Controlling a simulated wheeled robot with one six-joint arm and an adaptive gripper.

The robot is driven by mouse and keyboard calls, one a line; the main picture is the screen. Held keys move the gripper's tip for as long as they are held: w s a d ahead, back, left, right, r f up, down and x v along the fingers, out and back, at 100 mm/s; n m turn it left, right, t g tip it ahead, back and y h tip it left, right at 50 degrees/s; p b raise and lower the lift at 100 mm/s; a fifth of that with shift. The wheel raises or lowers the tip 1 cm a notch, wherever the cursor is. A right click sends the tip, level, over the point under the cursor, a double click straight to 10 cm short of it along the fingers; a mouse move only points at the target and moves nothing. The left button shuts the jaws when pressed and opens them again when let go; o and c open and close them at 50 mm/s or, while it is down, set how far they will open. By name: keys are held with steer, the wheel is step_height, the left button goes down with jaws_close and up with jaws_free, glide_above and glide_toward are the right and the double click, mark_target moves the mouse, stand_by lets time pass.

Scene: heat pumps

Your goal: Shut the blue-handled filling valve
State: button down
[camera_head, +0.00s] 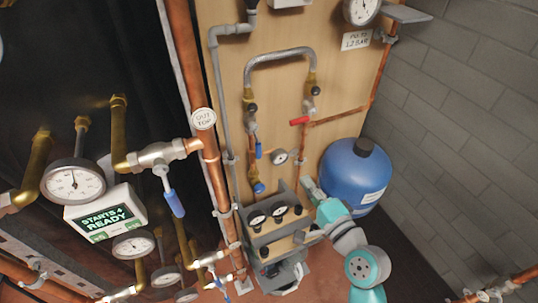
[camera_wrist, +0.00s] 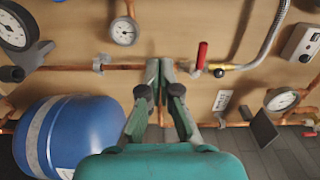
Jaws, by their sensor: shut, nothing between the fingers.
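The small blue handle (camera_head: 258,150) sits on the left leg of the filling loop, on the wooden board, and looks roughly in line with its upright pipe. A red handle (camera_head: 299,121) is on the right leg and also shows in the wrist view (camera_wrist: 201,55). The grey hose (camera_head: 280,54) arches between the legs. My gripper (camera_head: 308,186) is below and right of the blue handle, apart from it, beside the blue tank. In the wrist view my gripper (camera_wrist: 167,66) is shut and empty. I cannot make out the blue handle there.
The blue tank (camera_head: 355,175) stands close to my gripper, right of it. A grey box with dials (camera_head: 270,222) is left of it. A larger blue lever (camera_head: 173,198) is on other pipework at left. Copper pipe (camera_head: 340,116) crosses the board.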

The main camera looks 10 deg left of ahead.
mark_target(257, 143)
steer(key=shift+w+a+r+y, duration=0.3)
steer(key=shift+w+a+r, duration=0.15)
steer(key=shift+r, duration=0.2)
steer(key=w+a, duration=0.6)
steer(key=a, duration=0.3)
steer(key=shift+w+a, duration=0.15)
steer(key=shift+a, duration=0.2)
